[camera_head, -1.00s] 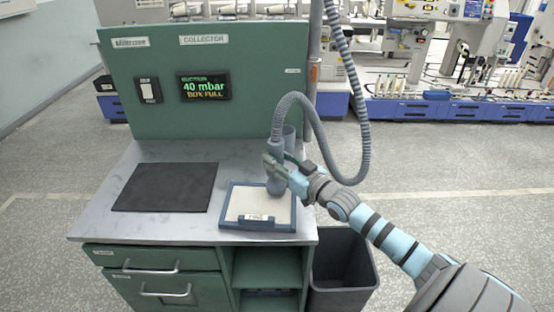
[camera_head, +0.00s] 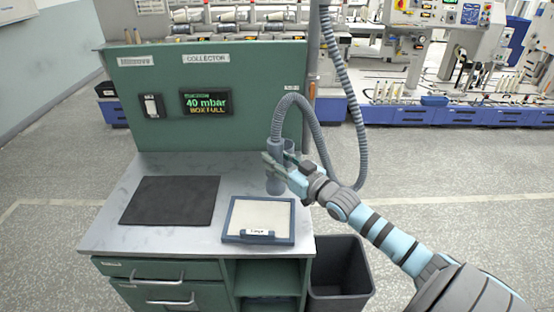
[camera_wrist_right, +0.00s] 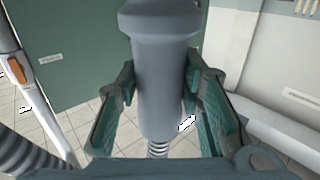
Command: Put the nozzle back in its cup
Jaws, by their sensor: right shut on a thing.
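The grey-blue nozzle (camera_head: 275,185) hangs upright from its hose, with its flared end down, just behind the framed tray in the head view. My right gripper (camera_head: 278,165) is shut on the nozzle's body. In the right wrist view the nozzle (camera_wrist_right: 166,85) stands between the two green fingers of the gripper (camera_wrist_right: 163,105), its wide end at the top. The cup (camera_head: 289,144) shows as a small grey piece behind the gripper at the panel's right edge; most of it is hidden. The nozzle is in front of the cup, outside it. My left gripper is not in view.
A blue-framed tray (camera_head: 229,234) with a pale bed lies at the bench's front right. A black mat (camera_head: 172,200) lies left of it. The green panel (camera_head: 220,130) bounds the bench behind. The hose (camera_head: 315,125) loops close above my arm. A dark bin (camera_head: 340,270) stands right.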

